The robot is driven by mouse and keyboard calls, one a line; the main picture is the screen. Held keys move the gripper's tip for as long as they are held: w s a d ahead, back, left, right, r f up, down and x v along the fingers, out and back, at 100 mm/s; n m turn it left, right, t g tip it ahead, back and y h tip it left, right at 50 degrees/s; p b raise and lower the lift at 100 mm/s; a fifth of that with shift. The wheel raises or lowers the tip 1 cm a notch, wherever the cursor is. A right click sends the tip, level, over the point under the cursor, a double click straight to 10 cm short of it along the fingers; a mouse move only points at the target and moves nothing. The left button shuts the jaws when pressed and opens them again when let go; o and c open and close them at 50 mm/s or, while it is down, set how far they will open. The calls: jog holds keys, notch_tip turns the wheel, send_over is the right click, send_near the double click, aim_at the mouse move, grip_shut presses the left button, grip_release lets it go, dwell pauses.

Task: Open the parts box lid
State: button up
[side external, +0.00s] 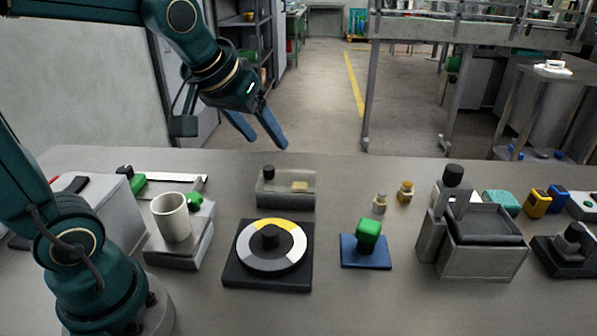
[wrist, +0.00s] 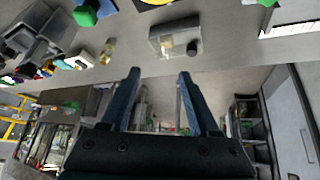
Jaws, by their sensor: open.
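The parts box appears to be the small clear-walled box (side external: 286,199) at the back middle of the table, with a dark round knob (side external: 268,172) at its left end. A yellowish block (side external: 300,187) shows in it. The box also shows in the wrist view (wrist: 176,36), upside down, near the top middle. Its clear lid seems to be closed, but its edges are hard to make out. My gripper (side external: 268,143) is open and empty, in the air above and behind the box, not touching it. Its two blue fingers also show in the wrist view (wrist: 158,74).
A dial with a yellow, white and grey ring (side external: 288,240) stands in front of the box. A white cup (side external: 171,217) on a grey stand is to the left. A green-topped piece on a blue plate (side external: 366,252) and a grey bin (side external: 482,258) stand to the right.

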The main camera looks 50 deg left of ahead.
jog(key=n+g, duration=0.1)
jog(key=n, duration=0.1)
send_near(268, 168)
jog(key=w+d+r, duration=0.1)
jog(key=w+d, duration=0.1)
jog(key=w, duration=0.1)
jog(key=shift+n+g+y, duration=0.3)
jog(key=shift+g+y, duration=0.1)
jog(key=shift+g, duration=0.4)
jog(key=a+f, duration=0.2)
jog(key=f, duration=0.1)
jog(key=shift+s+f, duration=0.15)
jog(key=shift+f, duration=0.1)
jog(key=shift+a+f, duration=0.25)
jog(key=shift+f, duration=0.45)
jog(key=shift+x, duration=2)
jog(key=shift+r, duration=0.1)
jog(key=shift+c, duration=0.4)
grip_shut()
